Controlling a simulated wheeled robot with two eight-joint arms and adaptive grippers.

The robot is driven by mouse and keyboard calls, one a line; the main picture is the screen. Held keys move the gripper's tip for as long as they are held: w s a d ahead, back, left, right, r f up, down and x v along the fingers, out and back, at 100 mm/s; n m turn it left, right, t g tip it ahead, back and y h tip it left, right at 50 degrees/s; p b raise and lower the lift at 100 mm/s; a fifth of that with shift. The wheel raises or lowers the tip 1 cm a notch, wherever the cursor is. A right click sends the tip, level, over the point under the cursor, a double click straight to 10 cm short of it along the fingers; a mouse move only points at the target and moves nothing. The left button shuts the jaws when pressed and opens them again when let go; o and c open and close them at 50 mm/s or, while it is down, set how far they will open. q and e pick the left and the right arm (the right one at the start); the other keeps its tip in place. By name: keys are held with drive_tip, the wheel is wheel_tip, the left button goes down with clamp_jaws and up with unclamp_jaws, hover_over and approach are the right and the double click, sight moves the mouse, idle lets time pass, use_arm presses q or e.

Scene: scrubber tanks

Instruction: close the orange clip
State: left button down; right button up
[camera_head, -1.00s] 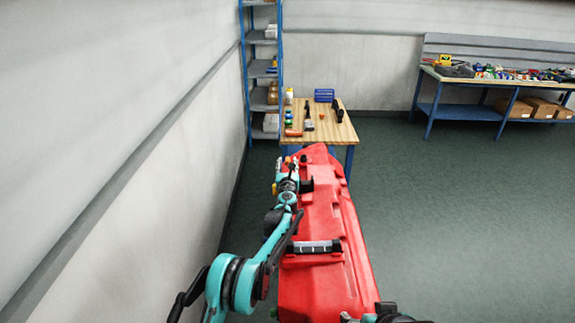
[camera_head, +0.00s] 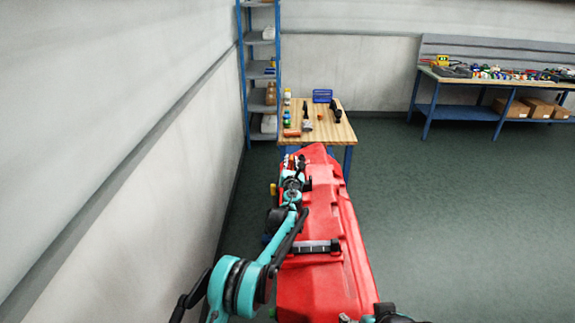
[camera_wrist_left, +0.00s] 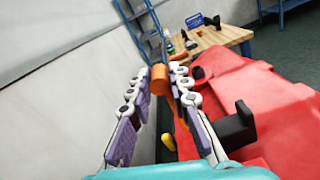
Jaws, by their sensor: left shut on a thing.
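The orange clip (camera_wrist_left: 158,80) shows in the left wrist view between the fingertips of my left gripper (camera_wrist_left: 160,82), which is shut on it. The clip sits at the far left side of the red tank (camera_wrist_left: 245,95); the fingers hide part of it. In the head view my left gripper (camera_head: 295,163) is at the tank's far left edge, and the clip is hardly visible there. The red tank (camera_head: 325,215) extends from the bottom edge toward the wooden table. Of my right gripper, only a small part (camera_head: 346,318) shows at the bottom edge.
A black latch (camera_wrist_left: 236,127) stands on the tank near the gripper. A yellow clip (camera_head: 273,189) is on its left side. A wooden table (camera_head: 338,132) with tools stands beyond, and a shelf rack (camera_head: 262,73) behind. The wall is close on the left; floor is free at right.

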use_arm(q)
drive_tip(key=shift+d+m+b, duration=0.45)
drive_tip(key=shift+d+m, duration=0.85)
drive_tip(key=shift+d, duration=0.35)
drive_tip(key=c, duration=1.4)
unclamp_jaws()
drive_tip(key=shift+s, duration=0.15)
drive_tip(key=s, duration=1.1)
drive_tip(key=shift+s, duration=0.4)
